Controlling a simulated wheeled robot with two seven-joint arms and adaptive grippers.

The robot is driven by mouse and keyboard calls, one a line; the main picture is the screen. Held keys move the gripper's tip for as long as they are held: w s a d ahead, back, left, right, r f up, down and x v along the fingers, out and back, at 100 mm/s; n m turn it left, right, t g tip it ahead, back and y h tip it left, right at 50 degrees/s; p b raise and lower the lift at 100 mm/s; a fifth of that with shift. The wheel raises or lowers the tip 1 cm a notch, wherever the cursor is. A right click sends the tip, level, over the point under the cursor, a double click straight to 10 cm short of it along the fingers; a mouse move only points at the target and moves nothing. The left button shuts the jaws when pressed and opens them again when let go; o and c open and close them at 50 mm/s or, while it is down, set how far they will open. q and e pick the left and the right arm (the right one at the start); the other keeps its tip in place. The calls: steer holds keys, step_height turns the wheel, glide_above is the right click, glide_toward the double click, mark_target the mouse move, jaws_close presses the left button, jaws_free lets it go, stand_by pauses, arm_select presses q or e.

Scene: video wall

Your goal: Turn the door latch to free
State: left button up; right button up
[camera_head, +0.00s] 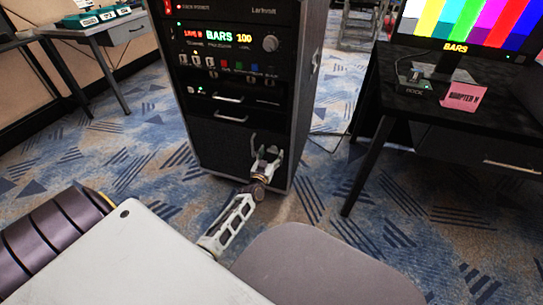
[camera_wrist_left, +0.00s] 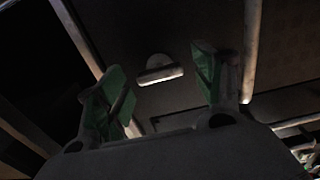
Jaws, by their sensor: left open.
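The door latch shows in the left wrist view as a pale bar handle (camera_wrist_left: 160,75) with a rounded base on a dark panel. The bar lies nearly level in that picture, tilted slightly. My left gripper (camera_head: 266,153) is open in front of the lower front of the black rack (camera_head: 215,150). In the left wrist view its green-padded fingers (camera_wrist_left: 160,86) stand on either side of the latch, apart from it, with nothing between them. In the head view I cannot make out the latch; the gripper is in front of that area. My right gripper is not in view.
The rack carries lit displays, a knob, coloured buttons and two drawer handles (camera_head: 230,99) above the gripper. A dark desk (camera_head: 400,95) with a colour-bar monitor (camera_head: 470,22) and pink card (camera_head: 463,97) stands right. Another table (camera_head: 95,25) stands left. Patterned carpet (camera_head: 130,150) is clear between.

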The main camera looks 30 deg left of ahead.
arm_select(q)
steer(key=shift+w, duration=0.4)
steer(key=c, duration=1)
